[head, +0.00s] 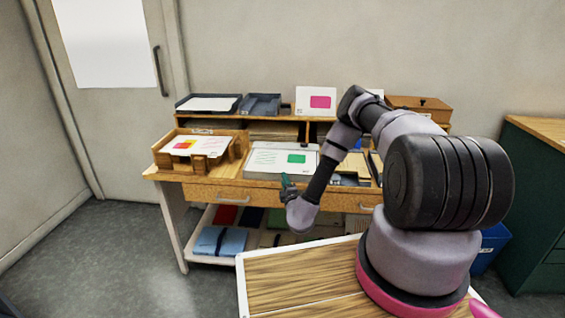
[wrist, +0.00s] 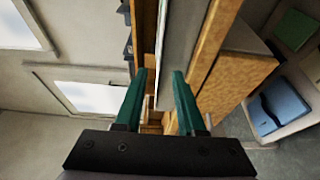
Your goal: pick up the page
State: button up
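A white page with a green block and pale lines (head: 297,159) lies on a light grey flat device (head: 255,174) at the middle of the desk. My gripper (head: 287,182) is at the desk's front edge, just below the near side of that device. In the wrist view my two teal fingers (wrist: 159,75) are apart, with no object clearly held. The grey device's edge (wrist: 177,40) runs between them, with a thin white edge along it that may be the page. Whether a finger touches it I cannot tell.
Another page with coloured blocks (head: 190,145) lies on a wooden tray (head: 163,160) at the left. A card with a pink block (head: 316,102) stands on the raised shelf beside dark trays (head: 208,103). A blue folder (head: 220,241) lies on the lower shelf. The floor at left is clear.

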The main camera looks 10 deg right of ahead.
jog(key=shift+w, duration=2)
grip_shut()
